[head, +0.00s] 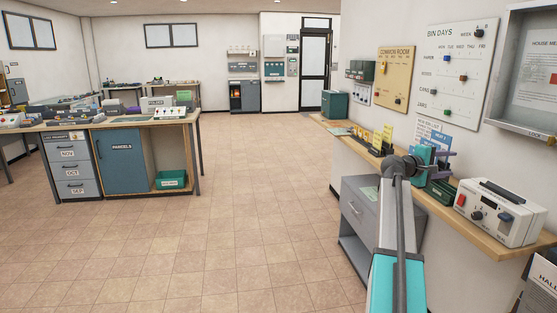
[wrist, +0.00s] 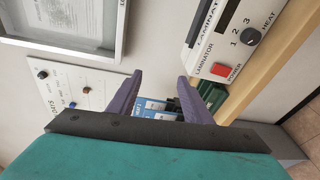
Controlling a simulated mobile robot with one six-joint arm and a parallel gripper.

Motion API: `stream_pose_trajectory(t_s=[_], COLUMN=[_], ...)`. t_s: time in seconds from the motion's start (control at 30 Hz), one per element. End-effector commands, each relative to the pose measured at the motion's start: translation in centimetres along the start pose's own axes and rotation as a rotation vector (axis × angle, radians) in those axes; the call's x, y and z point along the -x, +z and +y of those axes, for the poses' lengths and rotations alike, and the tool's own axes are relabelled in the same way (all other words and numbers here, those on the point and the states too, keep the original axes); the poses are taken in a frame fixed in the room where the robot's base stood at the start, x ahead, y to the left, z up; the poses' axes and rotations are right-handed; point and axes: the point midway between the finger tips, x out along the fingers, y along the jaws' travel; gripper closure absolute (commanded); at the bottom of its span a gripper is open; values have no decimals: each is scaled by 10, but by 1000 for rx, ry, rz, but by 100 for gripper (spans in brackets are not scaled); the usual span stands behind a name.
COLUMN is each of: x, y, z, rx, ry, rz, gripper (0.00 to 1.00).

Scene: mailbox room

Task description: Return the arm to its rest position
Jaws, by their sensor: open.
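My arm (head: 396,240) reaches forward from the bottom of the head view to above the wall shelf (head: 505,243). My gripper (head: 448,163) is at its far end, turned to the right, near the wall. In the wrist view the two purple fingers of my gripper (wrist: 158,78) stand apart with nothing held. A blue and white card (wrist: 155,106) shows beyond the gap between them. The same kind of card stands against the wall (head: 432,135) in the head view, partly hidden behind my gripper.
The laminator (head: 498,212) stands on the shelf right of my gripper. A dark green box (head: 437,191) and yellow card holders (head: 382,140) are also on the shelf. A grey drawer cabinet (head: 365,215) stands below. A bin days board (head: 452,72) hangs above. The tiled floor (head: 250,200) at left is clear.

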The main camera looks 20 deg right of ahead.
Motion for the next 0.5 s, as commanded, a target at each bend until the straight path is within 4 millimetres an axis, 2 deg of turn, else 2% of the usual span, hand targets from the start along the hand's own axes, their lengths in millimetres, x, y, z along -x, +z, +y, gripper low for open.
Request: stream_pose_trajectory(t_s=[0.03,0.2,0.5], x=[10,42,111], y=[-18,-68,-133], z=[-18,-80,-197], rx=[19,71,155], ry=[-15,-68,-181], rz=[23,91,202], gripper=[55,55,55])
